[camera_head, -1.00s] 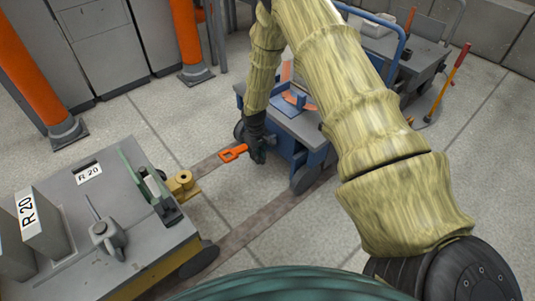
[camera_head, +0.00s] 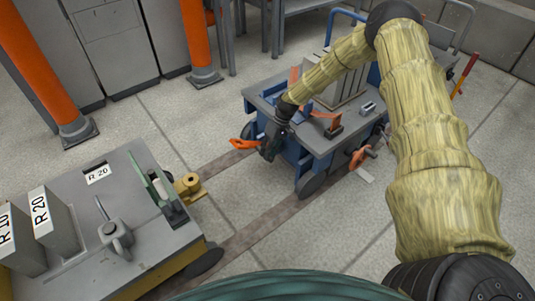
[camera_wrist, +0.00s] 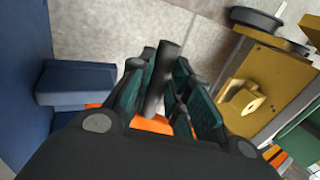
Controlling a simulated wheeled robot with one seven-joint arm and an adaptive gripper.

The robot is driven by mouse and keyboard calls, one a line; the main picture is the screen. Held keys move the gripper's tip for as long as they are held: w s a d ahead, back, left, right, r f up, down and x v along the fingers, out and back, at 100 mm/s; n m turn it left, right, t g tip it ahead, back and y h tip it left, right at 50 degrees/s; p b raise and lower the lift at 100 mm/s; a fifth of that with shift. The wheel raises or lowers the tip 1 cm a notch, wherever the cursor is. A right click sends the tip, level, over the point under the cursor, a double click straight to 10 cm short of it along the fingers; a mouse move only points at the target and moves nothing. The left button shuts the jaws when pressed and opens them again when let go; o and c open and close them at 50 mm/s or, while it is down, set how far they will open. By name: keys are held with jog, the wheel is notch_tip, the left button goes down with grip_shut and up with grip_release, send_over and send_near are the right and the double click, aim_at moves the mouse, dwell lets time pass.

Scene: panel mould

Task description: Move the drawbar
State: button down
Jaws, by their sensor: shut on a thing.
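The orange drawbar (camera_head: 243,143) sticks out to the left from the front of the blue cart (camera_head: 303,160), its end pointing at the grey cart marked R 20. My gripper (camera_head: 270,148) is shut on it beside the blue cart. In the wrist view my gripper (camera_wrist: 158,90) closes around a dark round grip, with orange parts of the drawbar (camera_wrist: 152,125) showing behind the fingers. The grey cart (camera_head: 75,240) carries a yellow coupling (camera_head: 188,186) with a hole; this coupling also shows in the wrist view (camera_wrist: 240,97). The drawbar's end is apart from it.
Orange posts (camera_head: 200,45) stand at the back left by grey cabinets (camera_head: 120,40). Red-orange and grey items lie on and beside the blue cart, including an orange clamp-like piece (camera_head: 360,157) at its right. Pale floor (camera_head: 250,205) with brown strips lies between the carts.

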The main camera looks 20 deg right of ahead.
jog(key=shift+d+r, duration=0.1)
jog(key=shift+d, duration=0.25)
dwell(0.3)
jog(key=c, duration=1.4)
grip_release()
jog(key=shift+o, duration=0.4)
jog(key=shift+a+y, duration=0.1)
jog(key=shift+y, duration=0.2)
jog(key=v, duration=1.2)
jog(key=shift+w, duration=0.1)
